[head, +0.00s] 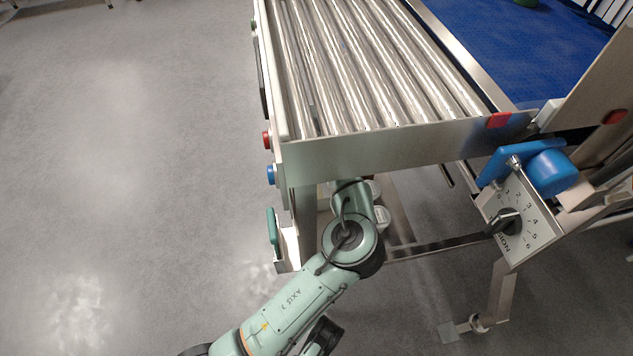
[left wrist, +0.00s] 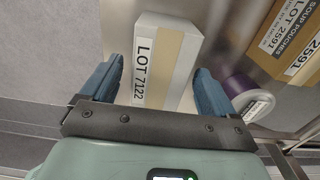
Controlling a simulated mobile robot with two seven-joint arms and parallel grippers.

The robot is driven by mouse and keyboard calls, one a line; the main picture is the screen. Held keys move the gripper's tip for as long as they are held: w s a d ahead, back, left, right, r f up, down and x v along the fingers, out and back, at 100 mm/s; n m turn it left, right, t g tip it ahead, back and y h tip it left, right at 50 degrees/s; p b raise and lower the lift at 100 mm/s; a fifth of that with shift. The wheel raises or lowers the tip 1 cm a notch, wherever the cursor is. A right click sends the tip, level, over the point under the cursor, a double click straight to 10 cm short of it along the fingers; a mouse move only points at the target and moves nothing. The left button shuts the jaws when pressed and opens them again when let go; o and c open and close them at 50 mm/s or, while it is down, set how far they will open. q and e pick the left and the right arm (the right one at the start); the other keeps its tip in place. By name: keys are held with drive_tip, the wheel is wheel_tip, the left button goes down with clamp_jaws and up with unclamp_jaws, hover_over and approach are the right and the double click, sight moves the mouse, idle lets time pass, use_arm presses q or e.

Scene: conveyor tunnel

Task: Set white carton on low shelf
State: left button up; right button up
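The white carton (left wrist: 149,38) has a tan panel and a "LOT 7122" label. In the left wrist view it is at the edge of a metal shelf surface (left wrist: 225,62). My left gripper (left wrist: 160,82) has its two blue fingers spread, one on each side of the carton. A gap shows between the left finger and the carton; the right finger is close to its other side, and I cannot tell if it touches. In the head view my left arm reaches under the roller conveyor, which hides the gripper and carton. My right gripper is not in view.
A brown "SOUP POUCHES" box (left wrist: 284,42) and a purple and white cylinder (left wrist: 247,95) are right of the carton. The roller conveyor (head: 365,60) stands above my arm. The floor (head: 120,150) at left is clear.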

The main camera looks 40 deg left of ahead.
use_arm(q)
wheel_tip(320, 180, up, 7)
drive_tip(key=shift+f+p, duration=0.2)
drive_tip(key=shift+p, duration=0.55)
drive_tip(key=shift+r, duration=0.6)
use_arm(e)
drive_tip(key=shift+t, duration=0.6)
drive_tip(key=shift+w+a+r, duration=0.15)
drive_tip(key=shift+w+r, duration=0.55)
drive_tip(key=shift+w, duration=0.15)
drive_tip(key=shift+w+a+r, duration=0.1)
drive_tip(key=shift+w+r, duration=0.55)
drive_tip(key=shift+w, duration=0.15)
